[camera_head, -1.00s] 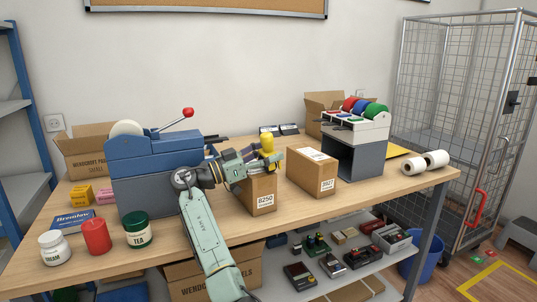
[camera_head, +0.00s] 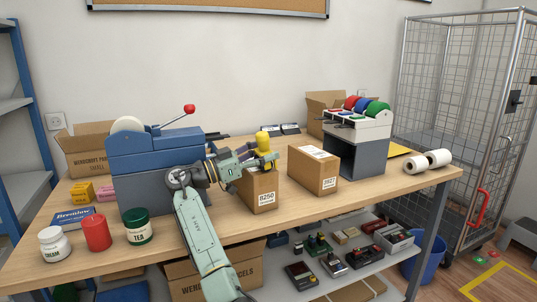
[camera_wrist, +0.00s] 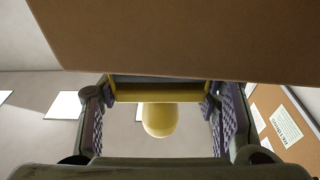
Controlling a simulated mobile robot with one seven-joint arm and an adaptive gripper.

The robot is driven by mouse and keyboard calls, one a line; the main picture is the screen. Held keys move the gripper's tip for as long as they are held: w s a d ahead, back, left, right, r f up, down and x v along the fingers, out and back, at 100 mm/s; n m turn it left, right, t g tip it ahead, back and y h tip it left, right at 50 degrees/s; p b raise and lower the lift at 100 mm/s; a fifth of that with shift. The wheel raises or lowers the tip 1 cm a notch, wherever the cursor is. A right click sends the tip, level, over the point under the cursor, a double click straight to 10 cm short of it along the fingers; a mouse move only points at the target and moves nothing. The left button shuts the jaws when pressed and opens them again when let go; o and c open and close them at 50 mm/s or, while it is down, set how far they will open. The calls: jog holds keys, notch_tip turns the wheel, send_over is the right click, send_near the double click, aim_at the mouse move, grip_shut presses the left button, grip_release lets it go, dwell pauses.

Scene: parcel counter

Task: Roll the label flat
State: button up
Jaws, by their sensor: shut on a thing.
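A brown cardboard box marked 8250 (camera_head: 262,199) stands near the front edge of the counter. My gripper (camera_head: 262,163) is over its top, shut on a yellow roller tool with a rounded knob (camera_head: 263,143). In the wrist view, the roller's yellow body and knob (camera_wrist: 158,119) sit between the two ridged fingers. The side of a brown box (camera_wrist: 170,35) fills the upper part of that view. The gripper hides most of the box top, so I cannot see the label there or tell whether the roller touches it.
A second box marked 3927 (camera_head: 328,182), with a white label on top, stands just right. A blue machine with a red-knobbed lever (camera_head: 155,155) stands left, behind jars. A grey stand with coloured rolls (camera_head: 358,150) and white rolls (camera_head: 428,161) are at the right.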

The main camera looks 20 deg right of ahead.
aim_at(257, 154)
jog(key=shift+f, duration=0.25)
jog(key=shift+b+v, duration=0.35)
jog(key=shift+v, duration=0.5)
jog(key=shift+a+r, duration=0.1)
jog(key=shift+a, duration=0.05)
jog(key=shift+b+v, duration=0.35)
jog(key=shift+v, duration=0.4)
jog(key=shift+r, duration=0.15)
jog(key=shift+r, duration=0.15)
